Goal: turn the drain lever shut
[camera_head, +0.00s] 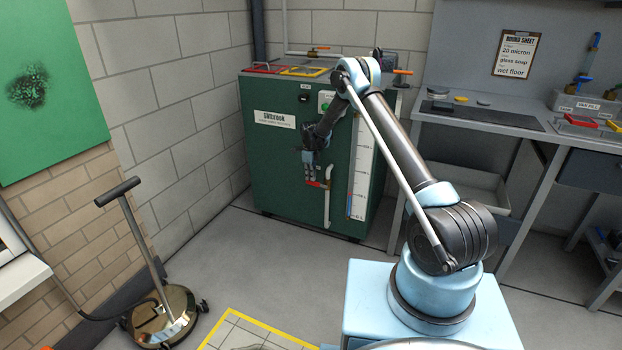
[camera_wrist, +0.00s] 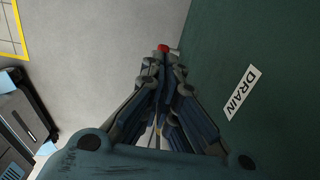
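The drain lever has a red-orange handle (camera_head: 317,184), low on the front of the green tank (camera_head: 290,185), at the top of a white pipe (camera_head: 328,205). In the wrist view a small red part of the handle (camera_wrist: 162,47) shows just beyond the fingertips. A DRAIN label (camera_wrist: 241,93) is on the green panel to the right. My gripper (camera_head: 310,178) points down just above the handle. Its fingers look parted with a narrow gap in the wrist view (camera_wrist: 163,66). I cannot tell whether they touch the handle, whose rest is hidden behind them.
A white level gauge (camera_head: 360,170) stands right of the pipe on the tank front. A floor machine with a tall handle (camera_head: 145,240) stands at the left. A workbench (camera_head: 480,118) with trays is at the right. The grey floor before the tank is clear.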

